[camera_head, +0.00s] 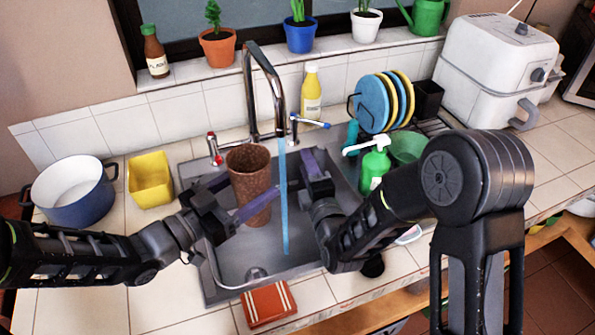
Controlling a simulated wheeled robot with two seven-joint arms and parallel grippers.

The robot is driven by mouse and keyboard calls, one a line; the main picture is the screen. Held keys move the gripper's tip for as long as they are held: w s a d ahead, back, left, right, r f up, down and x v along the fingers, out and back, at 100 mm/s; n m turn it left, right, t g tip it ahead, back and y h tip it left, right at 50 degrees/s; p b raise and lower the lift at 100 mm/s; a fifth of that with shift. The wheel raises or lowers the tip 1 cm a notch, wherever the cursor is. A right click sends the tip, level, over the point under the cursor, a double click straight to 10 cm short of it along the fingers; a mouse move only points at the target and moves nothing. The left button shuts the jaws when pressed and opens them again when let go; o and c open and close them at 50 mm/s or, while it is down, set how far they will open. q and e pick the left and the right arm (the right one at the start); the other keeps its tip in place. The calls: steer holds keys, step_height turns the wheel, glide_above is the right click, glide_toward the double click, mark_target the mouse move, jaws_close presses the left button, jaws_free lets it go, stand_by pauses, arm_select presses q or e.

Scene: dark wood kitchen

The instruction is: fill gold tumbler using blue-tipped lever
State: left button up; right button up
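The gold tumbler (250,166), a brownish speckled cup, is upright over the left part of the sink (235,268). My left gripper (248,192) has a purple finger on either side of it and appears shut on it. The blue-tipped lever (312,122) is at the right of the tall metal faucet (262,75). A blue water stream (284,215) falls from the spout, passing right of the tumbler into the sink. My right gripper (316,164) is below the lever, seemingly apart from it; its finger gap is unclear.
A red-tipped lever (213,146) is left of the faucet. A green soap bottle (374,168) stands close to my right arm. A yellow container (150,180) and a blue pot (74,194) stand left of the sink. A red cloth (268,304) lies at the front edge.

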arm_select(q)
steer(key=shift+s+d+r, duration=0.1)
arm_select(e)
steer(key=w+d, duration=0.2)
steer(key=w, duration=0.8)
steer(key=s+a, duration=0.2)
steer(key=a, duration=0.4)
steer(key=v, duration=1)
steer(key=shift+s+a+r, duration=0.2)
steer(key=shift+s+a, duration=0.05)
